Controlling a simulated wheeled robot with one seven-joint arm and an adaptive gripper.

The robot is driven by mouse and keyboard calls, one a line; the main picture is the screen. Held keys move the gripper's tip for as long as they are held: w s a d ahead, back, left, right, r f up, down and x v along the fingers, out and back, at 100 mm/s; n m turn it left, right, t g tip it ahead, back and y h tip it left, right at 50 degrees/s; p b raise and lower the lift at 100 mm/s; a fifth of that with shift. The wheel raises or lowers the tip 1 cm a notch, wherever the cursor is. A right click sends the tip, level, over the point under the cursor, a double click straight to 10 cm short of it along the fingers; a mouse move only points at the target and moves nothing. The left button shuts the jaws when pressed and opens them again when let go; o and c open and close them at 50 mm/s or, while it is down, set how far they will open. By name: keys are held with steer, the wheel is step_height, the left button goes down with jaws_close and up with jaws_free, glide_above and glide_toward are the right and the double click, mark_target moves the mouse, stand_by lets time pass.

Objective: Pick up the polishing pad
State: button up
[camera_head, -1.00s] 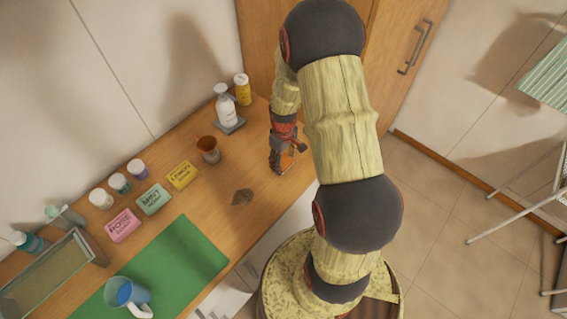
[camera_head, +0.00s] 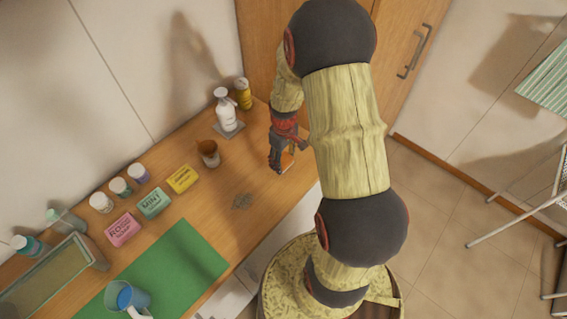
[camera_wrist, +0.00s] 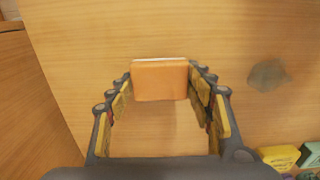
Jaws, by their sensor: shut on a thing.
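The polishing pad appears to be an orange block with a pale edge on its far side (camera_wrist: 160,80). In the wrist view it sits between the tips of my gripper (camera_wrist: 161,76), whose two fingers touch its sides. In the head view my gripper (camera_head: 278,163) points down over the right end of the wooden counter. A bit of the orange pad (camera_head: 287,159) shows beside the fingers; the rest is hidden. I cannot tell whether the pad is clear of the counter.
A grey patch (camera_head: 242,201) lies on the counter (camera_head: 215,225).

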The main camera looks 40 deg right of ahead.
steer(key=s+r, duration=0.1)
steer(key=r, duration=0.1)
steer(key=s+a+r, duration=0.1)
steer(key=s+r, duration=0.1)
steer(key=s+a+r, duration=0.1)
steer(key=r, duration=0.1)
steer(key=shift+s+p, duration=0.3)
steer(key=shift+s, duration=0.05)
steer(key=s+a+r, duration=0.3)
steer(key=s, duration=0.5)
steer(key=shift+s+r, duration=0.15)
steer(key=shift+r, duration=0.1)
steer(key=shift+a, duration=0.1)
steer(key=o, duration=0.7)
steer(key=c, duration=0.3)
steer(key=shift+c, duration=0.7)
